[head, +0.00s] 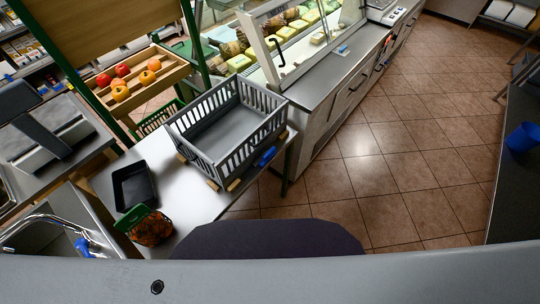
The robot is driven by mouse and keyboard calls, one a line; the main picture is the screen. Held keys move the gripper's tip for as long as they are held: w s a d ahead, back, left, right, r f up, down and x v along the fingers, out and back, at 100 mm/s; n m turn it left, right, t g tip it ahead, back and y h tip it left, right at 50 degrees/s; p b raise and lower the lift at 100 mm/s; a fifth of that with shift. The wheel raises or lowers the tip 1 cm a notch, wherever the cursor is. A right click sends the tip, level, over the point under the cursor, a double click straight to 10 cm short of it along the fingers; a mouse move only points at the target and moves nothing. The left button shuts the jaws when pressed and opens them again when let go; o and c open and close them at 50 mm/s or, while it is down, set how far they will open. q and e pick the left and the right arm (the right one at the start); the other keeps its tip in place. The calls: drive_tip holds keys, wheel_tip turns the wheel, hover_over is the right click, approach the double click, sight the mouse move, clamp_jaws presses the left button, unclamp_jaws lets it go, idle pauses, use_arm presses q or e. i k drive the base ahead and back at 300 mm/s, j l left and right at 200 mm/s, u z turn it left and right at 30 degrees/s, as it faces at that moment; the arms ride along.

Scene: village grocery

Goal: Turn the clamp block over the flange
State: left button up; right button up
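A grey slatted crate (217,164) stands empty on the light grey table (190,200). Small tan blocks sit around the crate's base, one at its near corner (234,185) and one at its left corner (181,158). A blue piece (266,157) lies against the crate's right side near the table edge. I cannot tell at this size which piece is the clamp block, and no flange can be made out clearly. Neither of my grippers is in view.
A black tray (133,186) and a green-topped net of orange produce (152,229) are on the table's left. A sink (50,240) is at lower left. A glass cheese counter (300,45) stands behind. A blue cup (522,137) is far right. Tiled floor is clear at right.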

sight(272, 151)
drive_tip(key=k+l+u, duration=0.1)
drive_tip(key=k+u, duration=0.3)
drive_tip(key=k, duration=0.55)
